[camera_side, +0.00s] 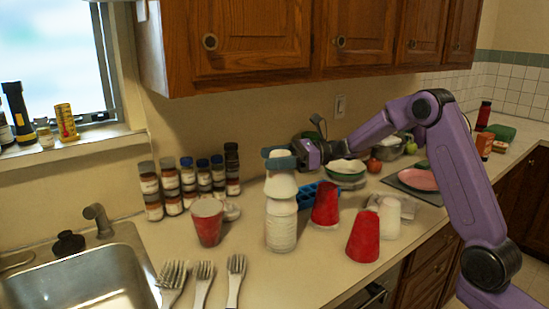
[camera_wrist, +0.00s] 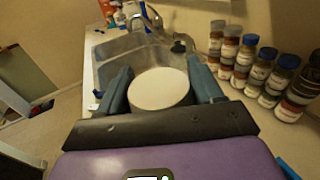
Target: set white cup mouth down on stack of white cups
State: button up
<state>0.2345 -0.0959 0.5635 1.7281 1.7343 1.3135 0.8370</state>
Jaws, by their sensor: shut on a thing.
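My gripper (camera_side: 281,160) is shut on a white cup (camera_side: 281,185), with one finger on each side of it near its upper end. The cup is upright and mouth down, its flat base facing up between the fingers in the wrist view (camera_wrist: 160,89). It is directly above and in line with the stack of white cups (camera_side: 281,230) on the counter. Its lower rim meets the top of the stack in the side view; I cannot tell whether it rests there. The stack is hidden under the held cup in the wrist view.
Red cups stand left (camera_side: 208,222) and right (camera_side: 364,238) of the stack, another (camera_side: 325,204) close beside it. A separate white cup (camera_side: 389,216) is further right. Spice jars (camera_side: 189,183) line the wall.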

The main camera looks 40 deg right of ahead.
jog(key=shift+f, duration=0.9)
dwell(0.3)
jog(key=o, duration=1.1)
jog(key=shift+c, duration=0.2)
jog(key=shift+d, duration=0.1)
jog(key=v, duration=1.7)
jog(key=shift+s+d, duration=0.1)
